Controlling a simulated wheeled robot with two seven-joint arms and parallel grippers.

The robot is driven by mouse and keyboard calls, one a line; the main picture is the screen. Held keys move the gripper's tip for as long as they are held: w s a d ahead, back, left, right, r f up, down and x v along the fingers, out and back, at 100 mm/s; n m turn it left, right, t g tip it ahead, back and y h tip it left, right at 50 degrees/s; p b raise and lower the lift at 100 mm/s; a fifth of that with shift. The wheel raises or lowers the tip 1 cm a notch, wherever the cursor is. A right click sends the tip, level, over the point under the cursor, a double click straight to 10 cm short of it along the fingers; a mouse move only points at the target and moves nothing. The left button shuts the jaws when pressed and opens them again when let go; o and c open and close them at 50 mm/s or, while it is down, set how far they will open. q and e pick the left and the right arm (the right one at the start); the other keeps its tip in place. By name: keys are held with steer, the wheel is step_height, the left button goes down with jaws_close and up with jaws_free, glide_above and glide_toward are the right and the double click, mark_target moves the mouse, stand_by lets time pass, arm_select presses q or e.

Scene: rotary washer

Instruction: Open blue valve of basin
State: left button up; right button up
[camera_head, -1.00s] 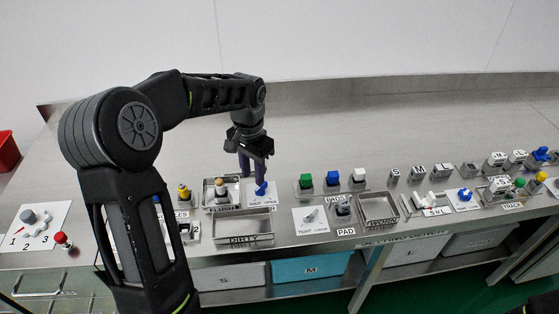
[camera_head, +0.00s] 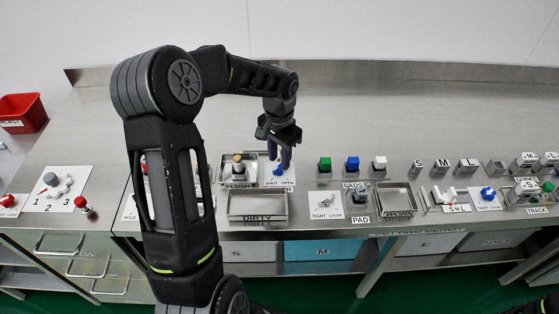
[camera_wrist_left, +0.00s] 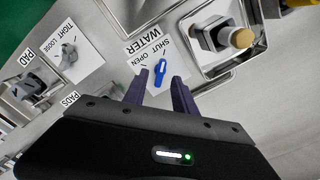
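The blue valve handle (camera_head: 277,171) stands on a white plate marked SHUT and OPEN beside the basin (camera_head: 222,180). In the left wrist view the blue handle (camera_wrist_left: 159,74) sits on the plate (camera_wrist_left: 140,47) marked WATER, turned nearer the OPEN side at its lower end. My left gripper (camera_head: 280,158) is above the valve, its purple fingers pointing down. In the wrist view its fingers (camera_wrist_left: 159,80) are apart, with the handle showing between their tips. I cannot tell whether either finger touches it.
A brass-topped fitting (camera_head: 238,163) stands in the basin, left of the valve. The DIRTY tray (camera_head: 258,205) lies in front. Green, blue and white blocks (camera_head: 352,163) stand to the right. The steel counter behind is clear.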

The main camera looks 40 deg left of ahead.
mark_target(279, 170)
arm_select(q)
steer(key=shift+f, duration=1.35)
jaws_close()
